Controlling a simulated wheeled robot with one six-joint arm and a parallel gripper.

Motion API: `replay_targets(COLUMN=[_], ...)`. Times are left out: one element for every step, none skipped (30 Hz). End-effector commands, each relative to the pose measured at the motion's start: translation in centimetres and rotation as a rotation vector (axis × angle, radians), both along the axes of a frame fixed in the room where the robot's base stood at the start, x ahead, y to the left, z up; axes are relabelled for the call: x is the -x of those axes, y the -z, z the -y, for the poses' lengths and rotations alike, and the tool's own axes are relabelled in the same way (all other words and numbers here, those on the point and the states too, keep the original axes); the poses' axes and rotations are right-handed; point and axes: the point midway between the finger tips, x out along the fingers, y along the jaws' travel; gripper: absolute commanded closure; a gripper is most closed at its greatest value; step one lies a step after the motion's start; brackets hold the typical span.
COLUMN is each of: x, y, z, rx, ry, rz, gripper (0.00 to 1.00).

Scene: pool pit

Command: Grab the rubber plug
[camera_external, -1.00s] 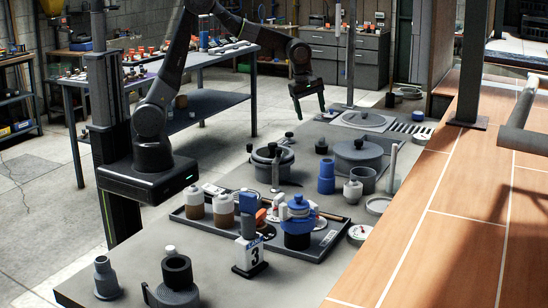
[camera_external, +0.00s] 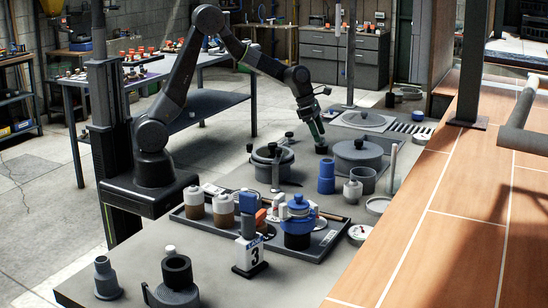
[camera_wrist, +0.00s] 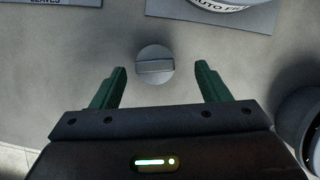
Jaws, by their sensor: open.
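The rubber plug, a small round grey piece with a raised bar across its top, lies on the bench in the wrist view (camera_wrist: 154,68). It is dark in the external view (camera_external: 322,150), partly covered by my gripper. My gripper (camera_external: 318,138) points down right over it. In the wrist view my gripper (camera_wrist: 159,73) has its two green fingers spread wide, with the plug in the gap near the fingertips. Nothing is between the fingers that they touch. How high the fingertips are above the bench is hard to tell.
A lidded grey pot (camera_external: 358,155) stands right of the plug and another pot (camera_external: 272,165) left of it. A blue stepped cylinder (camera_external: 326,177) stands in front. A round lid-like plate (camera_external: 366,121) lies behind. The bench directly around the plug is bare.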

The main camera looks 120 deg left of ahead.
Motion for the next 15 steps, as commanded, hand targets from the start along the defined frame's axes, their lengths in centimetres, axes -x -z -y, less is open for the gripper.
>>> replay_targets(x=[-0.1, -0.1, -0.2, -0.2, -0.3, -0.4, -0.5, -0.6, -0.7, -0.9, -1.0, -1.2, -1.3, -1.3, -1.4], y=[0.2, 0.4, 0.7, 1.0, 1.4, 2.0, 2.4, 2.9, 3.5, 3.9, 4.2, 4.6, 4.8, 4.9, 5.1], z=[0.0, 0.0, -0.1, -0.2, -0.3, -0.4, -0.6, -0.7, -0.8, -0.8, -0.9, -0.9, -0.9, -0.9, -1.0], rx=[0.0, 0.0, 0.0, 0.0, 0.001, 0.002, 0.002, 0.003, 0.003, 0.001, 0.001, 0.001, -0.001, -0.001, -0.001], ry=[0.0, 0.0, 0.0, 0.0, 0.0, 0.001, 0.001, 0.0, 0.0, 0.001, 0.001, 0.001, 0.002, 0.002, 0.002], rz=[0.0, 0.0, -0.001, -0.001, -0.002, -0.003, -0.002, -0.001, -0.002, -0.002, -0.002, -0.002, -0.001, -0.001, 0.0], gripper=[0.31, 0.31, 0.31, 0.31, 0.31, 0.31, 0.31, 0.31, 0.31, 0.31, 0.31, 0.31, 0.31, 0.31, 0.31])
